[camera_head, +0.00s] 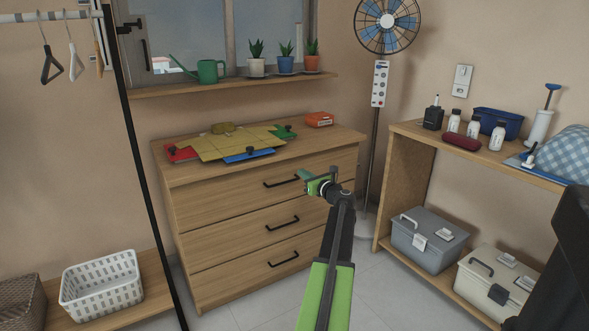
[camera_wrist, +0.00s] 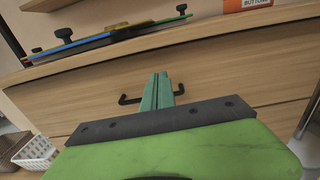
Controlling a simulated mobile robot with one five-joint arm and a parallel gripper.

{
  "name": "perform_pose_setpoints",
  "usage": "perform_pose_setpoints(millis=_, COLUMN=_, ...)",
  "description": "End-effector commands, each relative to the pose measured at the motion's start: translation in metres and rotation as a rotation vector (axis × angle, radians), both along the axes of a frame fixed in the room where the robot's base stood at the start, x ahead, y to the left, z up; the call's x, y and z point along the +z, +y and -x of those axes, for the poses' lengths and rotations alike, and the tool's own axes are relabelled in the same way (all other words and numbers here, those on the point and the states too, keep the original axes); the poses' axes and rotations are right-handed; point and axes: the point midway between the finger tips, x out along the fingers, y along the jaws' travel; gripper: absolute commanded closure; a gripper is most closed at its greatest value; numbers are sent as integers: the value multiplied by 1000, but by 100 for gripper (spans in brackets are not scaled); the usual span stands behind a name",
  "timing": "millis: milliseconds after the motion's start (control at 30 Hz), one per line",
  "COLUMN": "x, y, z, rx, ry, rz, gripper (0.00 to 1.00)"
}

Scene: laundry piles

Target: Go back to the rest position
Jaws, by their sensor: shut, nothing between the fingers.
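My gripper (camera_head: 304,176) is at the end of my green and black arm, in front of the wooden dresser (camera_head: 265,222). In the head view it appears near the top drawer's right side. In the wrist view the green fingers (camera_wrist: 158,88) are together, with nothing between them. Behind them shows a black drawer handle (camera_wrist: 127,100). I cannot tell how far the fingertips are from the drawer front. Yellow folded cloth (camera_head: 235,144) lies on the dresser top, over red, blue and green flat pieces with black knobs.
An orange box (camera_head: 319,119) sits at the dresser's back right. A fan (camera_head: 387,22) stands in the corner. A shelf (camera_head: 400,128) with bottles and toolboxes is at right. A white basket (camera_head: 101,286) and a black rack post (camera_head: 148,170) are at left. Some floor between is clear.

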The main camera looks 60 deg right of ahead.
Motion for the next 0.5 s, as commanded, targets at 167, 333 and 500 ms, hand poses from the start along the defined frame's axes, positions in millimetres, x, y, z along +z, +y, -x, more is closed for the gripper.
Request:
perform_pose_setpoints(millis=167, x=-1, y=20, z=30, rx=-1, ry=1, rz=0, gripper=100)
perform_pose_setpoints(millis=333, x=-1, y=26, z=36, rx=4, ry=1, rz=0, gripper=100)
perform_pose_setpoints(millis=500, x=-1, y=26, z=36, rx=5, ry=1, rz=0, gripper=100)
